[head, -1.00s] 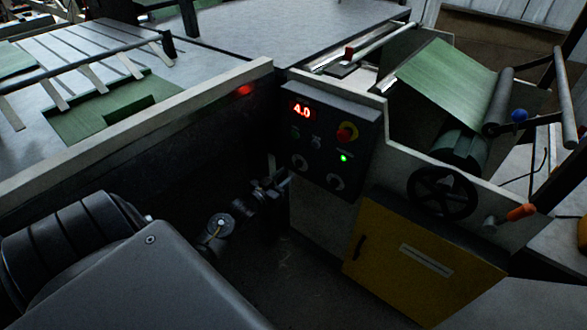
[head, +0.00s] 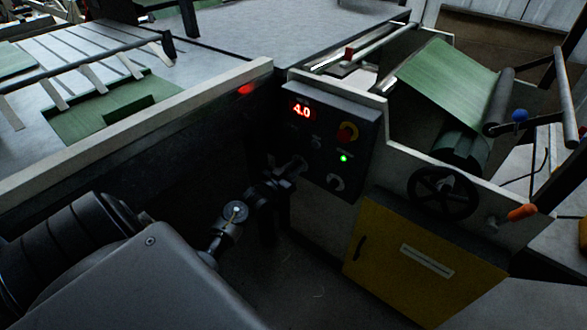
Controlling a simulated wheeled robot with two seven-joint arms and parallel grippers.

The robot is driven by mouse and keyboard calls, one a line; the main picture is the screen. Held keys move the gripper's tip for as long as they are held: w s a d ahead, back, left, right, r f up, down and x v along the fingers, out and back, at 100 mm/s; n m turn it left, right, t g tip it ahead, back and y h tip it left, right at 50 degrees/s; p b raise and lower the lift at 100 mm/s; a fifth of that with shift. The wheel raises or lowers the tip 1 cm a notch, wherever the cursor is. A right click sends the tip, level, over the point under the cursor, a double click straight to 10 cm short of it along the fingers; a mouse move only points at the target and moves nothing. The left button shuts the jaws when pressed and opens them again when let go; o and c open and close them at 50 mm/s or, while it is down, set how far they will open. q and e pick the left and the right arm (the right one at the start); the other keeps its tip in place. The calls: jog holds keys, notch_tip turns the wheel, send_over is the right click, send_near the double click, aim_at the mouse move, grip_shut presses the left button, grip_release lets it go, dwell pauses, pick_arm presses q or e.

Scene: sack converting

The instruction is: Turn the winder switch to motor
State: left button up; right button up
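The dark control box (head: 318,119) stands on the machine's light side wall. It has a red "4.0" display (head: 301,111), a red knob on yellow (head: 347,132), a lit green lamp (head: 344,158) and a pale rotary switch (head: 335,182) at lower right. The labels are too small to read, so I cannot tell which switch is the winder's. My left gripper (head: 294,170) is at the box's lower left corner, its fingertips over the spot of a second rotary switch, which they mostly hide. I cannot tell whether the fingers touch or grip it. My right gripper is out of view.
A yellow cabinet door (head: 425,262) is below the box. A black handwheel (head: 443,192) and an orange-handled crank (head: 520,212) are to the right, under a green web (head: 447,80). A pale rail (head: 130,127) runs left of the box.

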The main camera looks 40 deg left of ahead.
pick_arm(q)
jog(key=shift+m, duration=0.3)
jog(key=m, duration=0.2)
jog(key=shift+m, duration=1.1)
jog(key=shift+m+p, duration=0.35)
jog(key=shift+m, duration=0.75)
jog(key=shift+f+m, duration=0.1)
jog(key=shift+m, duration=0.8)
jog(key=shift+d, duration=0.1)
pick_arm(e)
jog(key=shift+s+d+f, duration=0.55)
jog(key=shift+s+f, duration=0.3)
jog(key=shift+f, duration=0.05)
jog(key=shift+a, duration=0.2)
